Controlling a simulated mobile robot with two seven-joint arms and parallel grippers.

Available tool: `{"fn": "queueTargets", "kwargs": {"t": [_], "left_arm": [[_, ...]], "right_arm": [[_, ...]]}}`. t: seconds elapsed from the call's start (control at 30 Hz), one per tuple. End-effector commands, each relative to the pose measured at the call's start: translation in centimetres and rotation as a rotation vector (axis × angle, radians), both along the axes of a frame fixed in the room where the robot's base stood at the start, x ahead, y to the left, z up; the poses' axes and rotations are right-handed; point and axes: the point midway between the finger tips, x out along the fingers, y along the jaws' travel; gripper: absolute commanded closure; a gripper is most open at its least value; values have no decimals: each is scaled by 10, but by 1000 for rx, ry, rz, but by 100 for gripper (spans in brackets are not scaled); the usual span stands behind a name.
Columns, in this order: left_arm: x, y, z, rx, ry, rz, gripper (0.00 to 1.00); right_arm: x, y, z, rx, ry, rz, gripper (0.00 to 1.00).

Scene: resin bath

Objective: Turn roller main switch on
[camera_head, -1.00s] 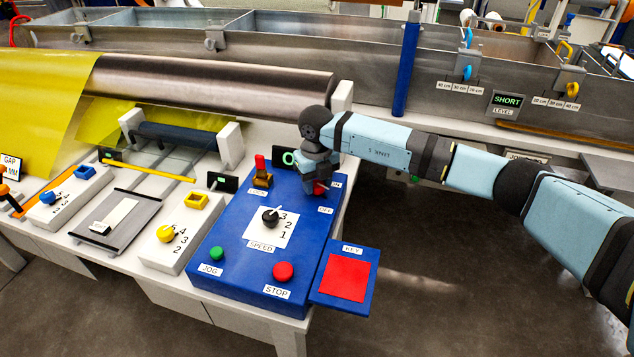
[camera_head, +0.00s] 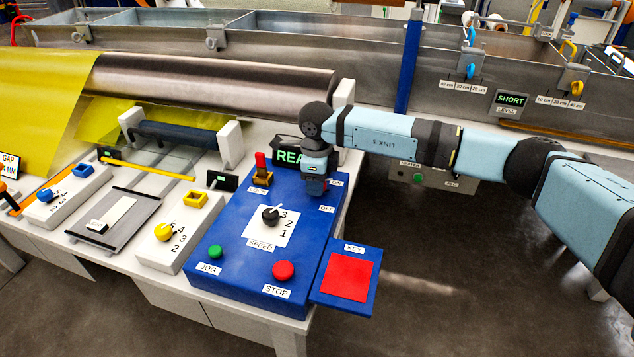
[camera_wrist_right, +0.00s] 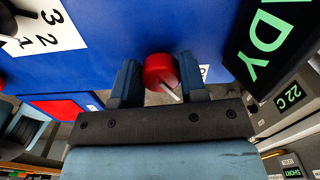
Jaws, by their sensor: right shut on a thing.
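The roller main switch is a red round knob (camera_wrist_right: 160,70) with a white pointer, between the fingers of my right gripper (camera_wrist_right: 160,82) in the right wrist view. The fingers are shut on it from both sides. The pointer slants to the lower right in that view, near a partly hidden label. In the head view my right gripper (camera_head: 315,188) points down at the back right of the blue control panel (camera_head: 225,265), beside the ON label (camera_head: 337,183) and above the OFF label (camera_head: 327,209). It hides the knob there. My left gripper is out of view.
The display (camera_head: 288,157) behind my gripper shows "REA"; the wrist view shows its end, "DY".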

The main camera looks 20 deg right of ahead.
Motion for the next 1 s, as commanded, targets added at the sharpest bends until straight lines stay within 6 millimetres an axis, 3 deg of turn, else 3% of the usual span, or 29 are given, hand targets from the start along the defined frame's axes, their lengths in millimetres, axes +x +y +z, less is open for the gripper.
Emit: {"fn": "queueTargets", "kwargs": {"t": [0.4, 0.9, 0.93, 1.0], "left_arm": [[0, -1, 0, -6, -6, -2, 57], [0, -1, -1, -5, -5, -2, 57], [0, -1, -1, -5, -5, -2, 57], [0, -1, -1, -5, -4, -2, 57]], "right_arm": [[0, 0, 1, 0, -2, 165, 85], [0, 0, 1, 0, -1, 183, 85], [0, 0, 1, 0, -1, 183, 59], [0, 0, 1, 0, -1, 182, 43]]}}
